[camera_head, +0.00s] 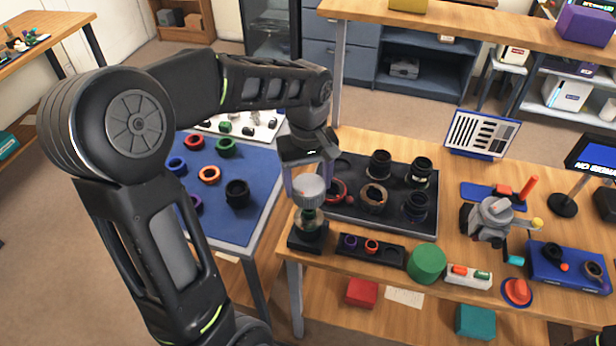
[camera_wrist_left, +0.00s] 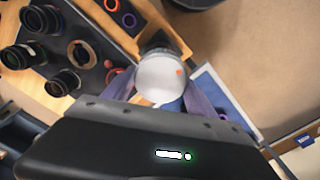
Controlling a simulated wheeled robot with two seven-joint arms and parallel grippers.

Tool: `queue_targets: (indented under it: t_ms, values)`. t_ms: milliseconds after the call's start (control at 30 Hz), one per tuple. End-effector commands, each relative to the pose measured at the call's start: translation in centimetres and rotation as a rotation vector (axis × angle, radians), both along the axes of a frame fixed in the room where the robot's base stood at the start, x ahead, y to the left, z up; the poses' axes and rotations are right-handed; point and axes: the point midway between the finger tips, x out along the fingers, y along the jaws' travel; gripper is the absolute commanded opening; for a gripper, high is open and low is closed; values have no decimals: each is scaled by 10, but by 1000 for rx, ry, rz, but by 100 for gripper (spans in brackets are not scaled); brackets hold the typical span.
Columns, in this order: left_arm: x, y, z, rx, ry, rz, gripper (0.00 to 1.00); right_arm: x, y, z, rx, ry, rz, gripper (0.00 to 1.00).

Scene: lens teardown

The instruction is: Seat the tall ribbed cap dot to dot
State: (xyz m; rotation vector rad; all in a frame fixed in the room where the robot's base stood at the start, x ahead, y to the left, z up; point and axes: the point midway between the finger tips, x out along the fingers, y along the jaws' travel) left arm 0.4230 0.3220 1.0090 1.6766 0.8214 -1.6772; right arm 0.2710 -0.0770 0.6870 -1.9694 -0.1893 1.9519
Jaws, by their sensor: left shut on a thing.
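A pale grey round cap (camera_head: 309,187) is between the fingers of my left gripper (camera_head: 311,180). In the left wrist view the cap (camera_wrist_left: 160,82) shows its top face, with one orange-red dot near its right edge. My left gripper is shut on it. Directly below it, a lens body (camera_head: 308,217) stands upright in a black block stand (camera_head: 306,240). I cannot tell whether the cap touches the lens body. The dot on the lens body is not visible, and the cap's ribs are too small to make out.
A dark tray (camera_head: 345,222) with several black lens rings lies right behind the stand. A blue mat (camera_head: 243,215) with rings covers the side table at left.

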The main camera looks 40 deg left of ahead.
Motion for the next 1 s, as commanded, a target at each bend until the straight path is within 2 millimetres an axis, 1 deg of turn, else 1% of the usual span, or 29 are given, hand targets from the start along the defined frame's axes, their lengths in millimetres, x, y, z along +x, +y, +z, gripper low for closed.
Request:
queue_targets:
  t_ms: [167, 367, 800, 1000]
  values:
    - [0, 0, -1, 0, 0, -2, 28, 0, 0, -1, 1, 0, 0, 51]
    - [1, 0, -10, 0, 0, -3, 28, 1, 0, -7, 2, -3, 1, 51]
    - [0, -1, -49, 0, 0, -5, 28, 4, 2, -33, 10, -14, 4, 51]
    - [1, 0, -59, 0, 0, -4, 28, 5, 3, -40, 12, -17, 5, 51]
